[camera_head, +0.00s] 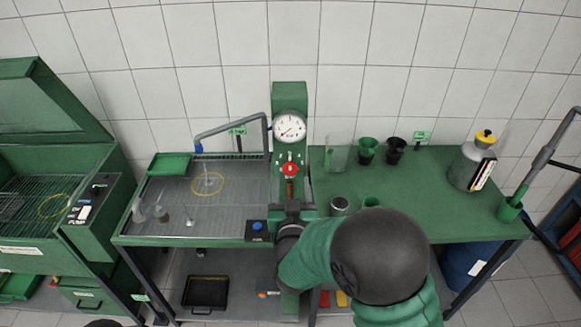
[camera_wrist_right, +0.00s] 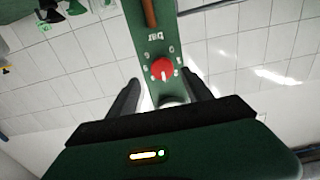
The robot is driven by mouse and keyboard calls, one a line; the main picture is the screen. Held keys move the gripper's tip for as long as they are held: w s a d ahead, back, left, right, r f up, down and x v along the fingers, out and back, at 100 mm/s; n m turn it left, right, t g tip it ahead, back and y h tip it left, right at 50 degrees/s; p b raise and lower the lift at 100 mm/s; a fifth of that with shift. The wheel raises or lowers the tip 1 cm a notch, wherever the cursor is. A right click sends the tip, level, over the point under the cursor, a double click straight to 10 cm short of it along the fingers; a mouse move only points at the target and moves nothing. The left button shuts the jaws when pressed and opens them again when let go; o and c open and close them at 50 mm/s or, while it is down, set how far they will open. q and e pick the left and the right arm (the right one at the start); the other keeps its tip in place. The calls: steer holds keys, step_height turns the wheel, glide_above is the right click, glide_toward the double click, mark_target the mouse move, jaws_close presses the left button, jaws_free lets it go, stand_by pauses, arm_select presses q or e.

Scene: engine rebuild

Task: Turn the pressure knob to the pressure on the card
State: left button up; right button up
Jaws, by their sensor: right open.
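The red pressure knob (camera_head: 290,170) sits on the front of the green column (camera_head: 289,95), below the round white pressure gauge (camera_head: 290,127). The needle reading is too small to tell. My right gripper (camera_head: 292,208) is in front of the column, below the knob in the head view. In the right wrist view the knob (camera_wrist_right: 162,69) shows beyond and between the open fingers (camera_wrist_right: 163,88), apart from them. The wrist picture is upside down. I cannot make out a card with a readable pressure. My left gripper is not in view.
A grey grated wash tray (camera_head: 230,225) is left of the column, with a bent grey pipe (camera_head: 228,127) above it. The green bench (camera_head: 435,190) on the right bears dark and green cups and a yellow-capped bottle (camera_head: 470,165). A green open-lidded machine stands far left.

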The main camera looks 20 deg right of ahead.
mark_target(290, 170)
steer(key=x, duration=0.4)
steer(key=shift+w+r+p, duration=0.1)
steer(key=shift+p, duration=0.3)
steer(key=shift+w+a, duration=0.25)
steer(key=shift+w, duration=0.05)
steer(key=shift+a, duration=0.15)
steer(key=shift+c, duration=0.5)
steer(key=shift+s+d, duration=0.15)
steer(key=shift+d, duration=0.2)
steer(key=c, duration=0.9)
jaws_close()
steer(key=shift+a, duration=0.1)
